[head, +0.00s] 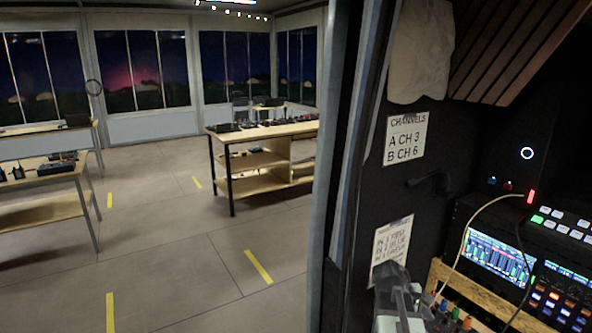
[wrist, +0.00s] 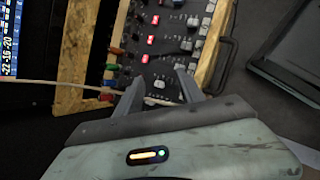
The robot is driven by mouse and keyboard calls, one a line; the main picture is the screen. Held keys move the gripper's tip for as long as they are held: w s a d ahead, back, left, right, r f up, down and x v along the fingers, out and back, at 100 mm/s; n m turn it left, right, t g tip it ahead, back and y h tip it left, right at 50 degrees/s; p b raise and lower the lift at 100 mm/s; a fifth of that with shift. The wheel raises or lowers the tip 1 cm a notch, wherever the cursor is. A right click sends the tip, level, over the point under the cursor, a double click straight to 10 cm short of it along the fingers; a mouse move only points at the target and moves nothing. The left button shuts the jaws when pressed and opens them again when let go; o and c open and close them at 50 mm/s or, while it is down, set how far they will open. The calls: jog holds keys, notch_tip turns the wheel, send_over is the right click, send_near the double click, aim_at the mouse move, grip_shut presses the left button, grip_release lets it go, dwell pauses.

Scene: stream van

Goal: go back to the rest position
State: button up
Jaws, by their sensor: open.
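The fingers point at a dark control panel (wrist: 160,62) with white knobs and red lit buttons. I cannot tell whether the fingertips touch it. In the head view, a grey part that looks like my arm shows at the lower right, beside the wood-framed console; the fingers cannot be made out there.
A lit screen (head: 495,262), a button pad (head: 562,300) and a pale cable (head: 462,245) crowd the right. Paper signs (head: 405,138) hang on the dark wall. Beyond the door post (head: 345,170) are workbenches (head: 262,130) and open floor (head: 170,240) with yellow marks.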

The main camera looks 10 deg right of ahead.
jog(key=w+a+f+m+y, duration=0.1)
jog(key=a+m+y, duration=0.1)
jog(key=a, duration=1)
jog(key=w+a+f+m+t+y, duration=0.1)
jog(key=a+f+m+y, duration=0.1)
jog(key=a, duration=1)
jog(key=w+a+f+m+y, duration=0.1)
jog(key=a+f+m+y, duration=0.1)
jog(key=a, duration=1)
jog(key=shift+w+a+m+t+y, duration=0.35)
jog(key=shift+m+y, duration=0.25)
jog(key=shift+m, duration=0.6)
jog(key=shift+d, duration=0.1)
